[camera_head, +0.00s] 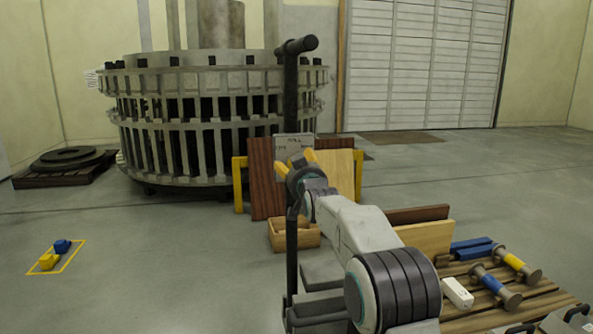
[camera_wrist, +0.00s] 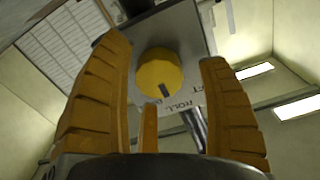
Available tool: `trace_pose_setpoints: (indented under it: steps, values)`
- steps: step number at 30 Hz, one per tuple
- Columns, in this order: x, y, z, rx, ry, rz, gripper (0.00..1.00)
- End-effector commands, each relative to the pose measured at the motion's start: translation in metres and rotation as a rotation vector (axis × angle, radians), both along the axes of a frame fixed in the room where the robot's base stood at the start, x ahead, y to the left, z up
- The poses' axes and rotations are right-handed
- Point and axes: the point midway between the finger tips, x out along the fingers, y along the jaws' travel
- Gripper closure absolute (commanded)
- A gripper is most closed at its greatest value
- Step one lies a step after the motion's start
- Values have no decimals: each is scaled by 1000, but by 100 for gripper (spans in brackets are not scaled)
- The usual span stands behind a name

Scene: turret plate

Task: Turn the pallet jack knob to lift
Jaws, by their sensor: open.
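The pallet jack's dark upright handle (camera_head: 291,95) stands in the middle of the head view, with a grey control panel (camera_head: 293,140) on it. In the wrist view the panel (camera_wrist: 188,35) carries a round yellow knob (camera_wrist: 158,66) with a dark mark at its lower edge, toward the lettering "ROLL". Other lettering is partly cut off or hidden. My gripper (camera_head: 297,160) is at the panel; in the wrist view its open yellow fingers (camera_wrist: 165,54) stand on both sides of the knob, with visible gaps. A short yellow piece shows between them, below the knob.
A slatted pallet (camera_head: 535,300) with blue and yellow-banded cylinders and a white box is at right. A wooden crate (camera_head: 305,236) and leaning boards (camera_head: 268,195) stand behind the handle. A large round slatted structure (camera_head: 170,120) fills the back left. Floor at left is mostly clear.

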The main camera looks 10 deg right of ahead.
Motion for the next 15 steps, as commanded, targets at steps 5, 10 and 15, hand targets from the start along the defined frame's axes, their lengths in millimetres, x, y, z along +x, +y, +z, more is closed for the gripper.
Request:
trace_pose_setpoints:
  steps: [5, 10, 15]
  values:
    - [7, 0, 0, 0, 0, 0, 31]
    - [9, 0, 0, 0, 0, 0, 31]
    - [9, 0, 0, 0, 0, 0, 31]
